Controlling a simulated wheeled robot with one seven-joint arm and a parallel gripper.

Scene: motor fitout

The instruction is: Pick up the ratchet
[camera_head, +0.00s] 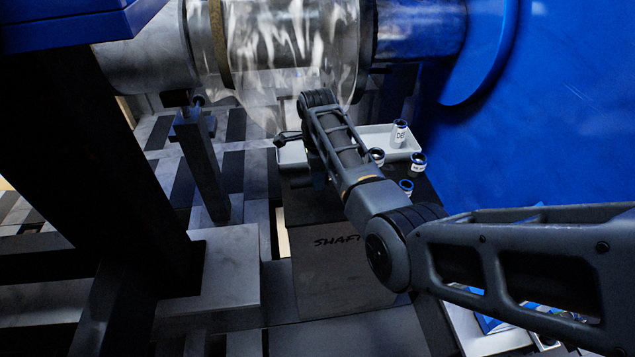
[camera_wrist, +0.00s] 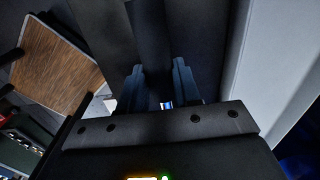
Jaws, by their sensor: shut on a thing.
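My gripper (camera_wrist: 160,84) shows in the wrist view with its two blue-grey fingers closed on either side of a dark bar. I take this bar to be the handle of the ratchet (camera_wrist: 151,38); it runs up between the fingers and out of the top of the picture. The ratchet's head cannot be made out in the wrist view. In the head view my arm covers most of the gripper, above the dark board. A thin dark piece with a knobbed end sticks out to the left of my wrist there; I cannot tell if it is part of the ratchet.
A pale tray (camera_head: 405,154) with labelled sockets (camera_head: 399,132) lies behind my wrist. More sockets (camera_head: 417,161) stand at its near edge. A dark board marked SHAFT (camera_head: 340,262) is clear in front. A large shaft (camera_head: 290,45) hangs close above; a blue wall (camera_head: 560,120) bounds the right.

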